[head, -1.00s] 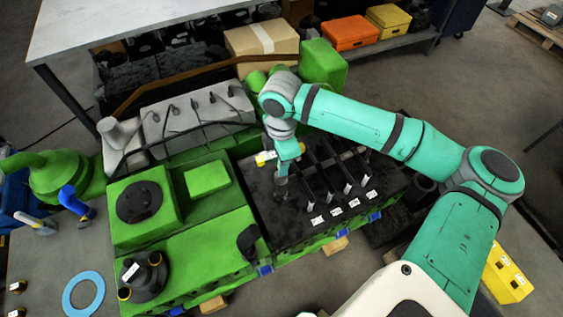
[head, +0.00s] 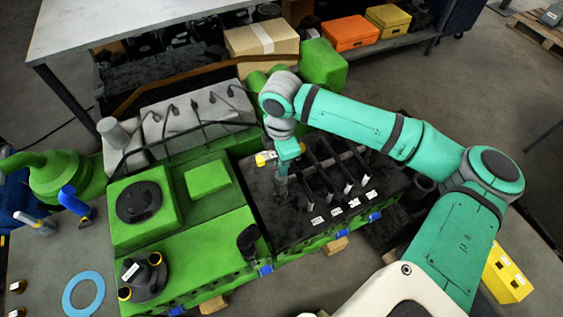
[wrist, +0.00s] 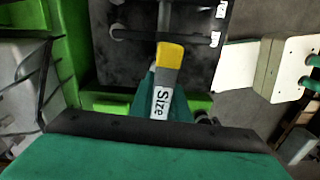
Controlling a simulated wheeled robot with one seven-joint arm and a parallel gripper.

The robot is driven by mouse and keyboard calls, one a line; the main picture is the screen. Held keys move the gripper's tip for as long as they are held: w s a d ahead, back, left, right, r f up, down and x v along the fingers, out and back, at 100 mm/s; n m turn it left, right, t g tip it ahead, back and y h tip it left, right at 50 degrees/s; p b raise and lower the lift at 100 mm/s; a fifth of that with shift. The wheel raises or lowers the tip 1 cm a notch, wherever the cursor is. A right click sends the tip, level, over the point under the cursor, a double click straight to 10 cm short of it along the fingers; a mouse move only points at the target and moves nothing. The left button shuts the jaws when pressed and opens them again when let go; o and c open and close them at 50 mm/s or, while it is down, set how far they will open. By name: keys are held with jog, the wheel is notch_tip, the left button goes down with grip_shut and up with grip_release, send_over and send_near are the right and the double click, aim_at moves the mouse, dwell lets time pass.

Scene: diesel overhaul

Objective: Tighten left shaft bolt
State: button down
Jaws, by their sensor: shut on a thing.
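My gripper (head: 284,166) is shut on a tool with a yellow band and a white label reading "Size" (wrist: 160,97), seen in the wrist view. The tool's yellow part (head: 265,159) also shows in the head view. A grey shank runs from the tool toward the dark engine bay. My gripper is low over the left side of this black bay (head: 262,195), beside several dark bars with white tags (head: 318,221). The left shaft bolt cannot be made out, and contact between tool and bolt cannot be told.
The green engine block (head: 190,245) fills the middle left. A grey cover with several leads (head: 195,112) lies behind it. A blue ring (head: 83,295) lies at the front left. A cardboard box (head: 262,48) and an orange box (head: 349,33) stand behind.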

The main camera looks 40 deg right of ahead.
jog(key=shift+r, duration=0.15)
jog(key=shift+r, duration=1.6)
jog(key=shift+r, duration=0.1)
jog(key=shift+r, duration=2.9)
jog(key=s+a, duration=0.3)
jog(key=s, duration=0.3)
jog(key=shift+a, duration=0.35)
